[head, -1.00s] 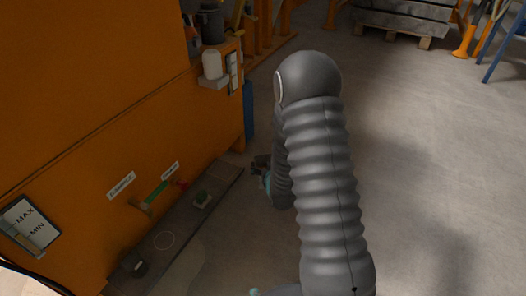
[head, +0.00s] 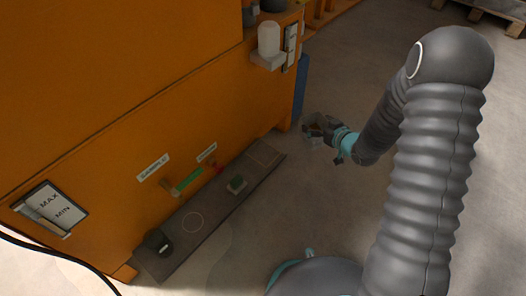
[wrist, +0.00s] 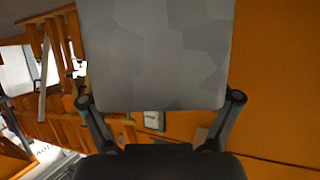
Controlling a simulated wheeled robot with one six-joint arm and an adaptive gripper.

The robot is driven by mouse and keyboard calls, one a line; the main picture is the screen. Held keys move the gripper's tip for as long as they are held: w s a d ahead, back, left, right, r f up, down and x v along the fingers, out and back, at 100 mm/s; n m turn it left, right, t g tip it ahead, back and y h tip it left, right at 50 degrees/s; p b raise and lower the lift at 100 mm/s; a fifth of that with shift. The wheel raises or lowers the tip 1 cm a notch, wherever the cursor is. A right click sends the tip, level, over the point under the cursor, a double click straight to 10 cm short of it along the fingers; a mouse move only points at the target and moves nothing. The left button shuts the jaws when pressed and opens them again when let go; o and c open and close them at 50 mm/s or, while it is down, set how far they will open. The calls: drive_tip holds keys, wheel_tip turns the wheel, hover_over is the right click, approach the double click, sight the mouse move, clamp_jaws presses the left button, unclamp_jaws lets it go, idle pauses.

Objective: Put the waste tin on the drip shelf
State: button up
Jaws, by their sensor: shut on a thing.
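The waste tin (head: 311,131) is a small grey metal tin with something brownish inside, beyond the right end of the drip shelf. In the wrist view the tin (wrist: 157,50) fills the upper middle with a mottled grey wall. My gripper (head: 331,134) is shut on the tin, one finger at each side, and holds it apart from the shelf. The drip shelf (head: 217,206) is a long dark ledge low along the orange machine. It bears a square outline (head: 264,154) near its far end and a circle outline (head: 193,222) nearer me.
A small upper ledge holds a white container (head: 269,39).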

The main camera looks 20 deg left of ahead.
drive_tip(key=shift+s+a+f+n+g+y+b, duration=0.35)
drive_tip(key=shift+s+a+f+n+g+y, duration=0.3)
drive_tip(key=shift+a+f, duration=1.75)
drive_tip(key=shift+s+a+f+n+g+y+b, duration=0.4)
drive_tip(key=shift+s+a+f+n+g, duration=0.55)
drive_tip(key=shift+a, duration=2.6)
drive_tip(key=shift+s+a+f+n+g+y+b, duration=0.25)
drive_tip(key=shift+a+f+n+g+y+b, duration=0.25)
drive_tip(key=shift+a+f, duration=2.05)
drive_tip(key=shift+a+r, duration=0.4)
drive_tip(key=shift+a, duration=0.05)
drive_tip(key=o, duration=1.1)
drive_tip(key=shift+d+r, duration=0.15)
drive_tip(key=shift+r, duration=0.05)
drive_tip(key=p+v, duration=0.1)
drive_tip(key=v, duration=1)
drive_tip(key=shift+s+d+r+p, duration=0.1)
drive_tip(key=shift+s+d+p, duration=0.1)
drive_tip(key=shift+d+p, duration=0.1)
